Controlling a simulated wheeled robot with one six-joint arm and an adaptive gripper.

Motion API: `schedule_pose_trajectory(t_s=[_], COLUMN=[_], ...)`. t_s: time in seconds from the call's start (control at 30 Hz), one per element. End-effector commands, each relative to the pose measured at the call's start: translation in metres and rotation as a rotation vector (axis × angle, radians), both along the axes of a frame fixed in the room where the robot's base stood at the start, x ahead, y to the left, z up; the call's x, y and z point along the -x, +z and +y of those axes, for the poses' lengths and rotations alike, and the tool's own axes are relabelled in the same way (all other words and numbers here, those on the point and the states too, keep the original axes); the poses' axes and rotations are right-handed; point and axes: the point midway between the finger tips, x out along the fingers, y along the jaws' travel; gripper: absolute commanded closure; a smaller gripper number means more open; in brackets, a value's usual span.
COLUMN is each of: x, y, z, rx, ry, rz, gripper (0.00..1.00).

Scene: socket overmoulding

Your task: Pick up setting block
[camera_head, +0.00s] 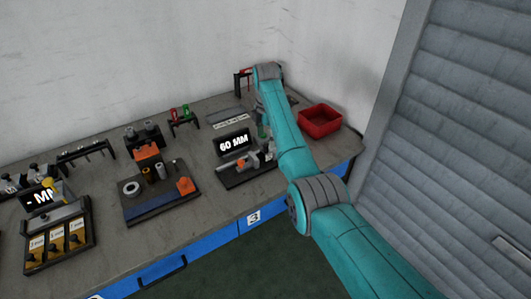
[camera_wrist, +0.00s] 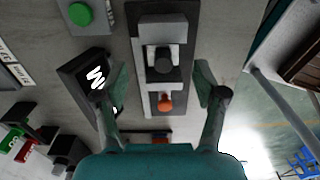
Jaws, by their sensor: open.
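My gripper (camera_wrist: 161,78) is open in the wrist view, with one finger on each side of a dark fixture (camera_wrist: 147,20). I cannot tell for sure which part is the setting block. In the head view the fixture (camera_head: 232,183) stands near the bench front, below the "60 MM" display (camera_head: 234,144).
The display (camera_wrist: 84,75) is close beside the left finger. A green button (camera_wrist: 79,14) is at the upper left. A red bin (camera_head: 319,121) stands at the bench's right end. A tray (camera_head: 135,207) with an orange block and a ring lies to the left.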

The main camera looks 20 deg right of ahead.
Motion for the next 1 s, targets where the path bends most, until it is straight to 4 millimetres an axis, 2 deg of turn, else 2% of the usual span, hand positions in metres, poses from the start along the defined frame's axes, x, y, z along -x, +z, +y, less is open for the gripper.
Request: schedule_pose_trajectory(t_s=[0.03,0.27,0.6,0.83,1.0], x=[0.001,0.002,0.004,0.004,0.004], y=[-0.007,-0.021,-0.062,-0.064,-0.064], z=[0.000,0.001,0.002,0.002,0.002], rx=[0.000,0.000,0.000,0.000,0.000], ry=[0.000,0.000,0.000,0.000,0.000], rz=[0.002,0.001,0.001,0.000,0.000], gripper=[0.29,0.29,0.29,0.29,0.72])
